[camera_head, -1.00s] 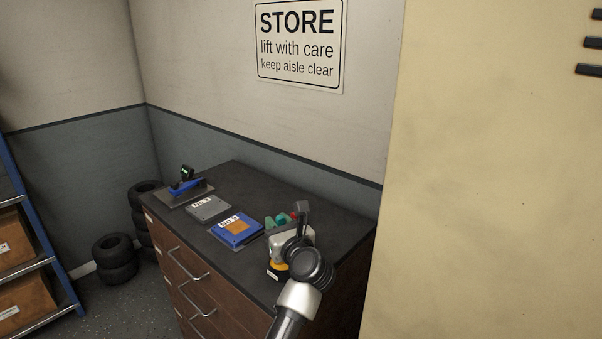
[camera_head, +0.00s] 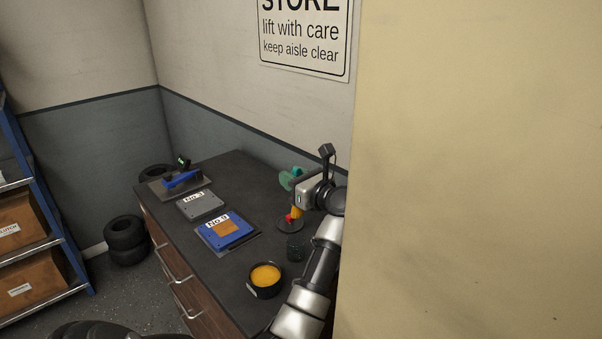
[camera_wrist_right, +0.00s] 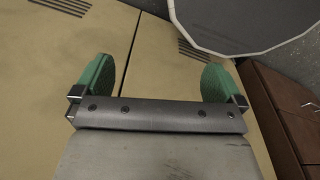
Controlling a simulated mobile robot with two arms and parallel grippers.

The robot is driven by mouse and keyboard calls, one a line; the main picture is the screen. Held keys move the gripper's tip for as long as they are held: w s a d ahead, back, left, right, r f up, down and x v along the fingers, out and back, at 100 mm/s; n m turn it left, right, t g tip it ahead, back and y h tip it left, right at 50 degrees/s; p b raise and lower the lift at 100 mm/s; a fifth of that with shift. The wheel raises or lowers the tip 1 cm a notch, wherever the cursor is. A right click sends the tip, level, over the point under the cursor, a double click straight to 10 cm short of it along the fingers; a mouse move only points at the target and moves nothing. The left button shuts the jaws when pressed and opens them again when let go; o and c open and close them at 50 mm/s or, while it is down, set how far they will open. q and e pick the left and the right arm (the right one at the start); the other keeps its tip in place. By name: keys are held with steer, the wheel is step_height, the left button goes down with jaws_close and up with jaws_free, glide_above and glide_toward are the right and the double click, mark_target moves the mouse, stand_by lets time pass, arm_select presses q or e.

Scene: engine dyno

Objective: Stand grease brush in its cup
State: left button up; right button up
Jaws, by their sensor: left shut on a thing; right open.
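My left gripper (camera_head: 292,190), with green finger pads, is over the right part of the dark cabinet top (camera_head: 240,180) in the head view. It is shut on a small red and yellow thing (camera_head: 295,213), probably the grease brush; the fingers partly hide it. Its lower end is over a dark round dish (camera_head: 287,229); I cannot tell whether they touch. A small dark cup (camera_head: 295,247) stands in front of the dish, beside my arm; it looks empty. My right gripper (camera_wrist_right: 156,78) is open and empty in the right wrist view.
A black tin (camera_head: 265,291) with a yellow top stands near the front edge. A blue case (camera_head: 229,228), a grey case (camera_head: 201,206) and a blue tool (camera_head: 182,180) lie further left. A tall cream panel (camera_head: 460,180) closes off the right side.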

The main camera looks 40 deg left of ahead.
arm_select(q)
step_height(320, 180, down, 11)
steer(key=b, duration=0.7)
steer(key=shift+s, duration=0.4)
arm_select(e)
step_height(320, 180, down, 8)
steer(key=s, duration=0.2)
steer(key=shift+r, duration=0.25)
arm_select(q)
steer(key=shift+r, duration=0.1)
arm_select(e)
steer(key=shift+s, duration=0.1)
arm_select(q)
steer(key=o, duration=1)
arm_select(e)
steer(key=shift+a, duration=0.1)
arm_select(q)
steer(key=shift+r, duration=0.1)
arm_select(e)
steer(key=shift+r, duration=0.1)
